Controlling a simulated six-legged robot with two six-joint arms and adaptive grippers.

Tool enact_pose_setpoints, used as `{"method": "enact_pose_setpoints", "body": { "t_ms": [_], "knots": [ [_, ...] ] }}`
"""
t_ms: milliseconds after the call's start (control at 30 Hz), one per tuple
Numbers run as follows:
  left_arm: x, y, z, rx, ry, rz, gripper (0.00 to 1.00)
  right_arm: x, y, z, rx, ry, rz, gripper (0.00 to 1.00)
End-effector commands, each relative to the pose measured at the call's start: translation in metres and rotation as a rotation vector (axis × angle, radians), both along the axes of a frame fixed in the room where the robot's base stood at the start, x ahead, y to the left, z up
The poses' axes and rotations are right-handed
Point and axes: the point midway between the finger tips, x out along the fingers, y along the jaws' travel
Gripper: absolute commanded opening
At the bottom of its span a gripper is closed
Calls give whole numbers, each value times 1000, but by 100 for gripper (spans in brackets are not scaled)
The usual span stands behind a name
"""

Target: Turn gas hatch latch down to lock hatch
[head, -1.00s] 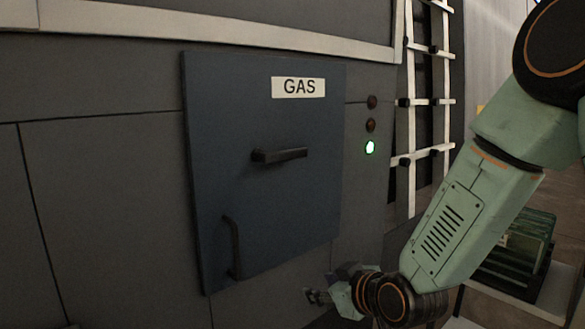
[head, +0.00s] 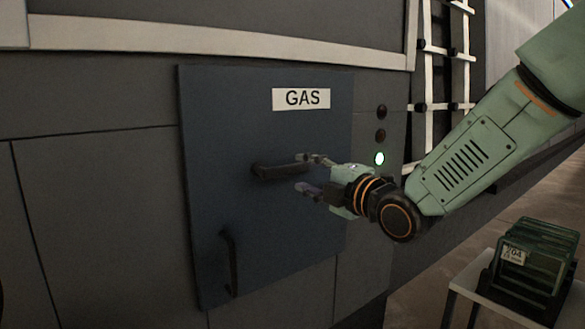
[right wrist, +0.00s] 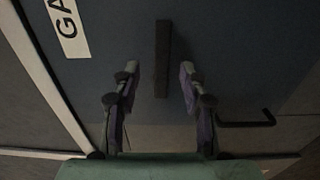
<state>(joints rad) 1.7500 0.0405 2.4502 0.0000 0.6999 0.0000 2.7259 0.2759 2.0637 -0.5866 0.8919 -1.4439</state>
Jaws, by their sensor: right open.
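The dark blue gas hatch (head: 225,160) is closed in the grey wall, with a white GAS label (head: 301,98). Its black latch (head: 272,172) sits about horizontal in the middle of the hatch. My right gripper (head: 308,174) is open at the latch's right end, one finger above and one below it in the head view. In the right wrist view the latch (right wrist: 162,60) stands between the two open fingertips (right wrist: 158,75), with a gap on both sides. A black bent handle (head: 229,262) is at the hatch's lower left; it also shows in the right wrist view (right wrist: 247,121). My left gripper is not in view.
A white ladder rack (head: 430,75) stands behind my right arm.

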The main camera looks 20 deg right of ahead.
Motion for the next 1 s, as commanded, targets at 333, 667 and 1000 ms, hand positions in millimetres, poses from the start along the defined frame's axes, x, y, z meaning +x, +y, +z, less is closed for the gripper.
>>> {"method": "enact_pose_setpoints", "body": {
  "t_ms": [333,667,1000],
  "knots": [
    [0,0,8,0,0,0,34,46,16,0,0,2,2,43],
    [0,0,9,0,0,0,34,54,17,0,4,3,1,43],
    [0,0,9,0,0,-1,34,53,17,-1,4,4,1,21]
  ]
}}
